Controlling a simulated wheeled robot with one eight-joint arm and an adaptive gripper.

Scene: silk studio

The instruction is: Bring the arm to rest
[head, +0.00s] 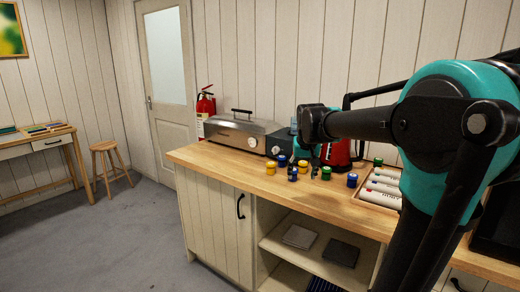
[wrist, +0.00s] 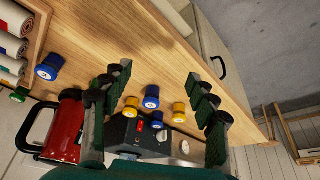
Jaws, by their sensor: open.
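My gripper (wrist: 156,76) is open in the wrist view, its dark fingers spread wide with nothing between the tips. It hangs above the wooden counter (head: 205,155), over a group of small jars. A blue jar (wrist: 152,97) and a yellow jar (wrist: 179,112) show between the fingers from above, apart from them as far as I can tell. In the head view my black and teal arm reaches left across the counter from the right side. The gripper itself is mostly hidden there behind the arm's end.
A red kettle (head: 338,153) and a dark box with a knob (head: 280,143) stand close behind the jars. A metal steamer (head: 240,131) is further left. A tray of white rolls (head: 358,196) lies right. The floor (head: 120,235) at left is clear.

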